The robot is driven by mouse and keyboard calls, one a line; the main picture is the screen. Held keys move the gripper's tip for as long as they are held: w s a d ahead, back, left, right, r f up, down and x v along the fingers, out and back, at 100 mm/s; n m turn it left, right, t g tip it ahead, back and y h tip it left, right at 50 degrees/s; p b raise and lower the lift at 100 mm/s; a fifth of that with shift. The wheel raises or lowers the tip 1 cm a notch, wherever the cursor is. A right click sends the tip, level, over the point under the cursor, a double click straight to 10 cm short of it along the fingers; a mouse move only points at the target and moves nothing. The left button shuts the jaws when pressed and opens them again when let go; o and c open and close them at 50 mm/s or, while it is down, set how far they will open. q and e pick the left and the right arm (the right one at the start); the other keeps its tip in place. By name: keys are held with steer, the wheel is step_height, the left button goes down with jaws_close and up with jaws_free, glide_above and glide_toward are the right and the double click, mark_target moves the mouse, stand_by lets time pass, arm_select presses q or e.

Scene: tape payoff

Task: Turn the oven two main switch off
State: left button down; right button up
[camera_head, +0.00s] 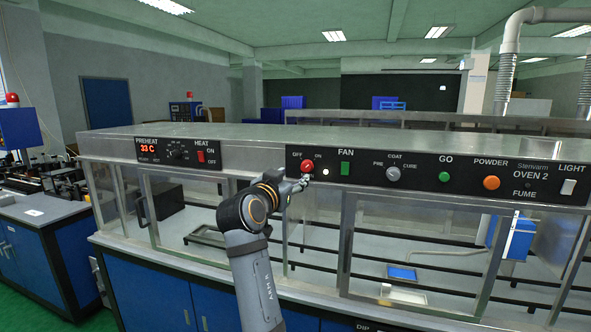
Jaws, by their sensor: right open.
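The oven two main switch (307,165) is a red round knob on the black control panel, with an OFF label at its upper left and an ON label at its upper right. A small white lamp (325,172) beside it looks lit. My right gripper (302,183) is just below the knob and is open, with its fingertips close to the knob. I cannot tell whether they touch it, or which way the knob points. My left gripper is not in view.
A preheat panel (178,151) is at the left. Glass doors are below.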

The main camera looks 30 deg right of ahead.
mark_target(305, 168)
steer(key=p+x, duration=0.4)
steer(key=x, duration=0.5)
steer(key=shift+w+d+r, duration=0.1)
steer(key=shift+w, duration=0.05)
steer(key=shift+w+d, duration=0.15)
steer(key=shift+d, duration=0.15)
steer(key=shift+a, duration=0.1)
steer(key=shift+c, duration=0.8)
jaws_close()
